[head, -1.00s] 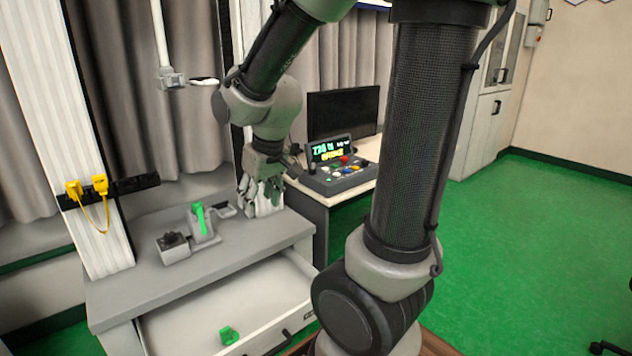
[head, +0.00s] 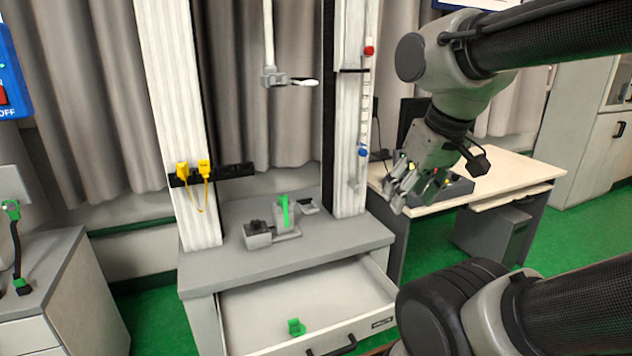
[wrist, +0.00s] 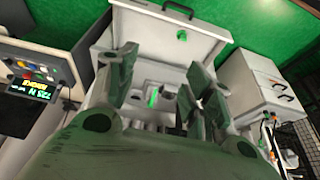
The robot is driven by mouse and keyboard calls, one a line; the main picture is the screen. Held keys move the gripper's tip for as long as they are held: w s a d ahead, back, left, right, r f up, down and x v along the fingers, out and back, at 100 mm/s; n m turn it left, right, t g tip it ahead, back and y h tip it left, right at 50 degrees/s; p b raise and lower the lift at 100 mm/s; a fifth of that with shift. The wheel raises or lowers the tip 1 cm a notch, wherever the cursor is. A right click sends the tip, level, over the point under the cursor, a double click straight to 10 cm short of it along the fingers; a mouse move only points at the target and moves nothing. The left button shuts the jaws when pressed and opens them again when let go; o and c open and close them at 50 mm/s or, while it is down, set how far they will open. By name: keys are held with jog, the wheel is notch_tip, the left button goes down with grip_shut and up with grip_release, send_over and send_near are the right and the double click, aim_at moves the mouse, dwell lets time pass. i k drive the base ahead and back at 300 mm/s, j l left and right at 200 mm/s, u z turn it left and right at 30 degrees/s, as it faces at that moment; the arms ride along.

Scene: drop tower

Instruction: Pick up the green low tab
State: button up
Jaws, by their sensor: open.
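A small green tab (head: 296,327) lies low in the open drawer under the bench. It also shows in the wrist view (wrist: 182,36), near the drawer's front. A second green piece (head: 284,212) stands upright in a grey fixture on the bench top, and it shows in the wrist view (wrist: 152,97) between my fingers. I cannot tell for sure which one the task names. My gripper (head: 395,190) is open and empty, held up in front of the desk, right of the bench and apart from both green pieces.
The open drawer (head: 345,290) juts out from the bench (head: 220,266). White columns (head: 180,110) rise behind it. A control box on the desk (head: 520,180) is right, partly behind my gripper. A side cabinet (head: 60,290) is left. Green floor shows between the furniture.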

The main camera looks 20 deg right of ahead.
aim_at(282, 198)
jog(key=i+j+z, duration=0.1)
jog(key=j, duration=0.25)
jog(key=i+j+z, duration=0.1)
jog(key=j, duration=0.25)
jog(key=i+j+z, duration=0.1)
jog(key=i+j, duration=0.15)
jog(key=j, duration=0.15)
jog(key=i+j, duration=0.15)
jog(key=j, duration=0.25)
jog(key=l+z, duration=0.05)
